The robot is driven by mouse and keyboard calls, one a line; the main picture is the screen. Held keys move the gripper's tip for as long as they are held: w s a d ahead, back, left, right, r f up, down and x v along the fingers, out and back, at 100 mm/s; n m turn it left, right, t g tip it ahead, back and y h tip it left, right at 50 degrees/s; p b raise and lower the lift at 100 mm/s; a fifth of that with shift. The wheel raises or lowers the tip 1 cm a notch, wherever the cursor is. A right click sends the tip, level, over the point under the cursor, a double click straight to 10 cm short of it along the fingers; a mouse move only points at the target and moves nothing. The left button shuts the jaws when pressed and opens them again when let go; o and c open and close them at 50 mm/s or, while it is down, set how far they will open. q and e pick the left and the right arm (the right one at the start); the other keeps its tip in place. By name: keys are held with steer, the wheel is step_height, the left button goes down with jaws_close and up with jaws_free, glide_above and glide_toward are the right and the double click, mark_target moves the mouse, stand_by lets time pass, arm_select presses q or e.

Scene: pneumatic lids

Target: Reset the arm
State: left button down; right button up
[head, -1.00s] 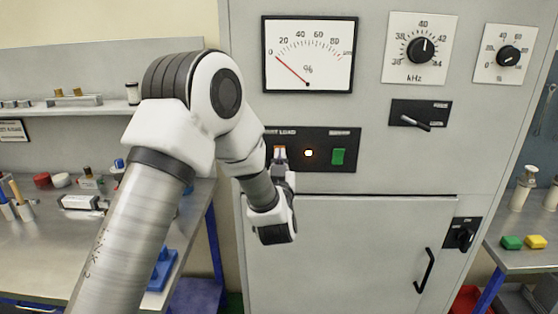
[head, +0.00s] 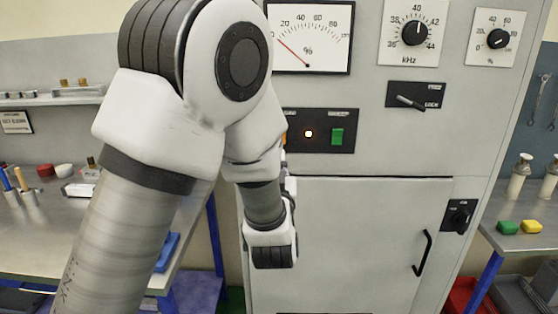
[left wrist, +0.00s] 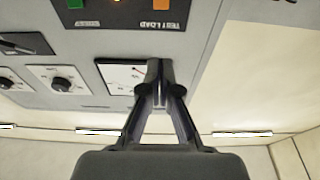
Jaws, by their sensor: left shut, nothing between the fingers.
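My left arm fills the left and middle of the head view and bends down in front of a grey cabinet (head: 350,240). Its fingers are largely hidden there behind my wrist. In the left wrist view my left gripper (left wrist: 155,75) is shut and empty. That view shows the cabinet panel upside down, with the fingertips over the meter (left wrist: 122,76). An orange switch (left wrist: 160,4) by the words TEST LOAD lies apart from the tips. My right gripper is in neither view.
The cabinet carries a lit lamp (head: 308,133), a green switch (head: 337,136), a kHz knob (head: 415,34), a LOCK lever (head: 411,102) and a door handle (head: 423,253). Benches stand at left (head: 40,245) and right (head: 510,240).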

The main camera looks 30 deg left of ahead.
arm_select(q)
steer(key=s+f+m+g+h, duration=0.2)
steer(key=s+f+g+h, duration=0.15)
steer(key=f, duration=1.35)
steer(key=s+f+m+g+h, duration=0.2)
steer(key=s+f+g, duration=0.15)
steer(key=f, duration=1.35)
steer(key=s+d+f+g+h, duration=0.1)
steer(key=s+d+f+g, duration=0.2)
steer(key=s+f, duration=0.2)
steer(key=s+d+f+m+g+h, duration=0.1)
steer(key=s+f+g, duration=0.3)
steer(key=s, duration=0.6)
steer(key=s+d+f+g+h, duration=0.3)
steer(key=s+f, duration=0.3)
steer(key=s, duration=0.2)
steer(key=shift+d+f+m+g, duration=0.3)
steer(key=shift+d+m+g, duration=0.1)
steer(key=shift+d, duration=0.45)
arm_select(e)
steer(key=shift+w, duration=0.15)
